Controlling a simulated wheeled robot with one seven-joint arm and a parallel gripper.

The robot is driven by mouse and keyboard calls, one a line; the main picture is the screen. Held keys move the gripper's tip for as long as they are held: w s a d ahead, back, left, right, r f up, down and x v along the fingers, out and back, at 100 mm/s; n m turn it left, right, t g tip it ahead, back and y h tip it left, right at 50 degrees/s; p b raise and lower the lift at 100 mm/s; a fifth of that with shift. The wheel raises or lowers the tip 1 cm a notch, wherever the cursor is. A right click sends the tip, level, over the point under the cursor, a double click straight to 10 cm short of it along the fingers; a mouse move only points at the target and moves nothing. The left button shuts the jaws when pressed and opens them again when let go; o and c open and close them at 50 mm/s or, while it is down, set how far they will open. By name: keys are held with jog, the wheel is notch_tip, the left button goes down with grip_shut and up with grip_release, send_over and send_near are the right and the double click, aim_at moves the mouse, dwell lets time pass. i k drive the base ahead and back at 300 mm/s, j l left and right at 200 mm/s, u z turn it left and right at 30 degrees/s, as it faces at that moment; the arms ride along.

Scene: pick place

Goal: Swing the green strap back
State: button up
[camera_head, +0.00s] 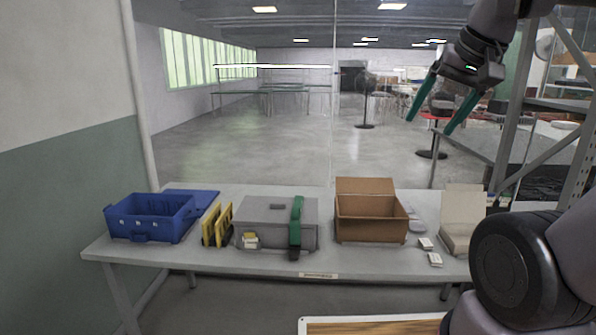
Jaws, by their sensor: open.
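A green strap (296,222) lies over the right part of a grey box (270,212) on the table. It runs from the top of the box down its front face, with a dark end near the bottom. My gripper (434,112) is at the upper right, high above the table and well apart from the strap. Its two green fingers are spread wide with nothing between them.
The table (190,255) also holds a blue crate (150,225) and yellow-black frames (216,226) at left. A brown open box (370,222), small white items (434,259) and a beige carton (462,218) stand at right. Metal shelving (550,108) rises at far right.

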aim_at(296, 214)
jog(key=i+j, duration=0.15)
jog(key=i, duration=0.3)
jog(key=i+j+z, duration=0.1)
jog(key=i, duration=0.3)
